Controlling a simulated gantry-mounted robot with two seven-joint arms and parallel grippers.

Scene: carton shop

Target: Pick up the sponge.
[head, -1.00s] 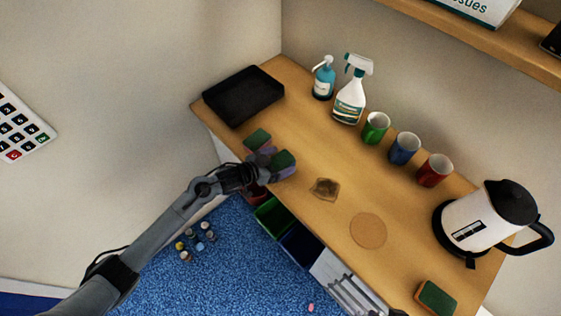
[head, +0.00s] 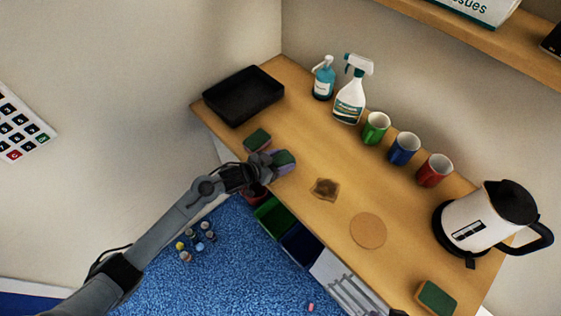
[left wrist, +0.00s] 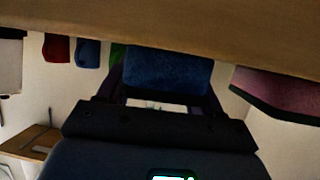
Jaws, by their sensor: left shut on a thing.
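A second green-topped sponge (head: 257,139) lies just beyond the gripper; a pinkish block (left wrist: 285,92) shows at the right in the wrist view. A third sponge (head: 437,297), green and orange-brown, lies at the near right of the counter. My right gripper is not seen.
A black tray (head: 243,110) is at the far left. A soap bottle (head: 323,78), spray bottle (head: 350,95), green cup (head: 376,130), blue cup (head: 404,149), red cup (head: 434,171) and kettle (head: 480,222) line the back. A brown patch (head: 324,189) and round coaster (head: 368,231) lie mid-counter.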

